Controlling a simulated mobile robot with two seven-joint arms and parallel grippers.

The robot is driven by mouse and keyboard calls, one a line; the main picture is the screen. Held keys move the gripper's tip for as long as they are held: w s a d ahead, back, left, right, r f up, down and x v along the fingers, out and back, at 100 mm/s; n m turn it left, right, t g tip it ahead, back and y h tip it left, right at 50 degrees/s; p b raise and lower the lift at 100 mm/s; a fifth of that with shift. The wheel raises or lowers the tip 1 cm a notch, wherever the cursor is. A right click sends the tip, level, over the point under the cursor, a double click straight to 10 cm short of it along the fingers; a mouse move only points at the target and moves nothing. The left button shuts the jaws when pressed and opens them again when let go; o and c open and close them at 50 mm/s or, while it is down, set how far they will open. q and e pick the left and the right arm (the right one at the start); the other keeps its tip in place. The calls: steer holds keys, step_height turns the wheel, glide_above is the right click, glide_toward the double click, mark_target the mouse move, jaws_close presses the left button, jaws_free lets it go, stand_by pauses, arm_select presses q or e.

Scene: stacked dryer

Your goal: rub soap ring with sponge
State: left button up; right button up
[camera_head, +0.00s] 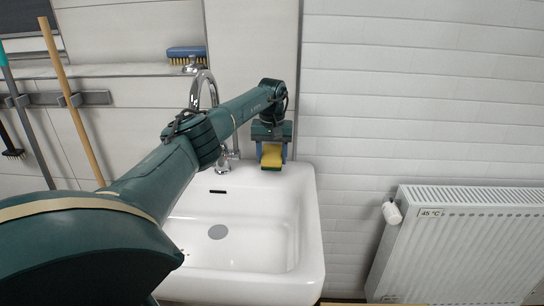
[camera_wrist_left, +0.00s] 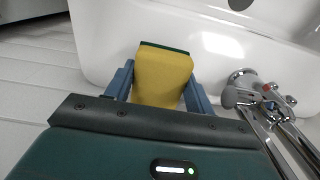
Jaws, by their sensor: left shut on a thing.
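My left gripper (camera_head: 272,150) is shut on a yellow sponge (camera_head: 271,156) with a dark green side, at the back right corner of the white sink (camera_head: 308,230). In the left wrist view the sponge (camera_wrist_left: 163,78) sits between the two blue fingers (camera_wrist_left: 160,88), with the sink rim (camera_wrist_left: 100,40) just beyond it. I cannot tell whether the sponge touches the sink. I cannot make out a soap ring in the basin; my left arm covers part of the sink's left side. My right gripper is not in view.
A chrome faucet (camera_head: 205,90) stands at the sink's back, close to my left gripper; it also shows in the left wrist view (camera_wrist_left: 255,95). A blue brush (camera_head: 186,52) lies on the ledge. A white radiator (camera_head: 460,245) is at the right. Two poles (camera_head: 70,95) hang at the left.

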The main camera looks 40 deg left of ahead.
arm_select(q)
steer(key=shift+r+p, duration=0.8)
steer(key=shift+r, duration=0.5)
step_height(320, 180, up, 3)
steer(key=p, duration=0.2)
steer(key=shift+p, duration=0.35)
